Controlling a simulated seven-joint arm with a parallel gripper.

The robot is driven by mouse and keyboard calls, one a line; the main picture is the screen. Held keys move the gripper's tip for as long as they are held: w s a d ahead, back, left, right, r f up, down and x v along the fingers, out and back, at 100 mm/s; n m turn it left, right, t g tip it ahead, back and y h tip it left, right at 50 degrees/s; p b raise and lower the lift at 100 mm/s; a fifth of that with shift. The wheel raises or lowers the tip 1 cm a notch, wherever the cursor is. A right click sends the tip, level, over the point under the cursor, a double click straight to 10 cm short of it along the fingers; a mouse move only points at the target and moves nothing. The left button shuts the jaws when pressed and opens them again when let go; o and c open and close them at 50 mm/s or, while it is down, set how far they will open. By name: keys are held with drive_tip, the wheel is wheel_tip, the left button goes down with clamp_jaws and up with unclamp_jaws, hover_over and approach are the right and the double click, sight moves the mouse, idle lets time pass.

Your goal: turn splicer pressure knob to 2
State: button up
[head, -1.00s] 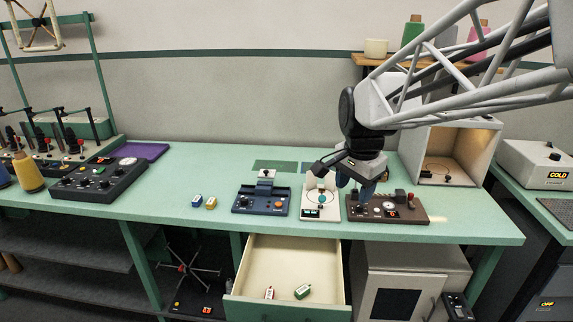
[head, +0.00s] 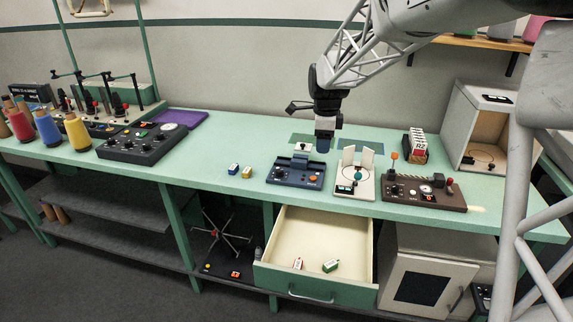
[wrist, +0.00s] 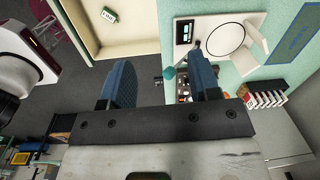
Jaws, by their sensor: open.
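No readable label shows which unit is the splicer. A dark blue unit (head: 289,178) on the green bench has dark knobs, an orange button and a raised block at its back. A brown panel (head: 428,205) further right has a dark knob at its left end, a round gauge, an orange-topped lever and a red-topped lever. Knob settings are too small to read. My gripper (head: 323,146) hangs above the bench, near the back right of the blue unit. In the wrist view my gripper (wrist: 162,82) has its blue fingers wide apart, with nothing held between them.
A white unit (head: 345,188) with upright flaps stands between the blue unit and brown panel; it also shows in the wrist view (wrist: 184,31). A card rack (head: 415,150) and open white booth (head: 462,130) stand behind. An open drawer (head: 322,285) juts out below. Bench left of centre is mostly clear.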

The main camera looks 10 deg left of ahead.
sight(279, 170)
drive_tip(key=w+a+f+m, duration=0.2)
drive_tip(key=w+a+f, duration=0.1)
drive_tip(key=a, duration=0.2)
drive_tip(key=w+a+f+m, duration=0.2)
drive_tip(key=w+a+f, duration=0.1)
drive_tip(key=a+f, duration=0.1)
drive_tip(key=w+a+f+m, duration=0.1)
drive_tip(key=w+a+f, duration=0.2)
drive_tip(key=a, duration=0.4)
drive_tip(key=shift+w+f+m+g, duration=0.1)
drive_tip(key=shift+f+m+g, duration=0.2)
drive_tip(key=shift+f+m, duration=0.15)
drive_tip(key=shift+d, duration=0.1)
drive_tip(key=shift+f, duration=0.1)
drive_tip(key=shift+f, duration=3.85)
drive_tip(key=shift+c, duration=0.4)
drive_tip(key=c, duration=0.8)
drive_tip(key=shift+c, duration=0.2)
